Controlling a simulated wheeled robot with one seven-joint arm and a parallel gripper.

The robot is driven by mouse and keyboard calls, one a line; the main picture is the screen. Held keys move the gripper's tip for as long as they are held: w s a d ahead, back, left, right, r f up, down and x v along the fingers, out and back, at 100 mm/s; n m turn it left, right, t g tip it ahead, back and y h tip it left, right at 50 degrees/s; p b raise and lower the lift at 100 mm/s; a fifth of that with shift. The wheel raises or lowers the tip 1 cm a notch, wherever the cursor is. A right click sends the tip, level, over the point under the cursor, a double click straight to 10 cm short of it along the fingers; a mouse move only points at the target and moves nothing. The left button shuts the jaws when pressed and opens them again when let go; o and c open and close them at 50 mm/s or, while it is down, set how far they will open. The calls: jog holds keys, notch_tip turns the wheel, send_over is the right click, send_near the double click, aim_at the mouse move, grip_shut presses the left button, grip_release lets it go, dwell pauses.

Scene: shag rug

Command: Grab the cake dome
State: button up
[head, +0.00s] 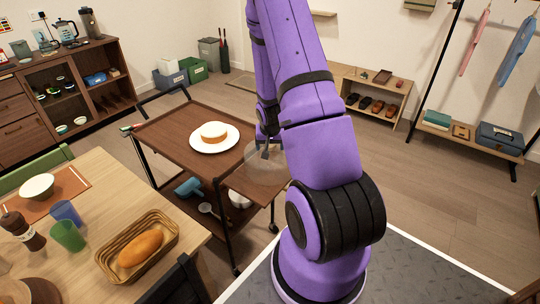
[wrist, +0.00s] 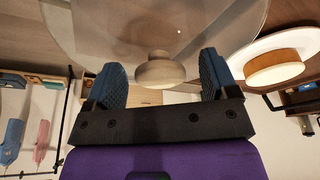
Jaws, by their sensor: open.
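The cake dome (head: 258,158) is a clear, see-through cover at the right end of the brown cart's top, partly hidden by my arm in the head view. In the wrist view its glass (wrist: 90,28) fills the top of the picture, and its round, pale wooden knob (wrist: 158,72) points toward my gripper. My gripper (wrist: 160,74) is open, with one blue finger on each side of the knob. Gaps show between knob and fingers. In the head view my gripper (head: 265,147) is over the dome, mostly hidden by my arm.
A cake (head: 213,130) on a white plate (head: 228,141) is left of the dome on the cart (head: 160,130). Blue and grey items are on the cart's lower shelf. A dining table (head: 95,165) with a bread basket (head: 110,262) stands at front left.

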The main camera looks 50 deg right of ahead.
jog(key=shift+c, duration=0.5)
jog(key=c, duration=1.3)
jog(key=shift+c, duration=0.2)
jog(key=shift+r, duration=0.15)
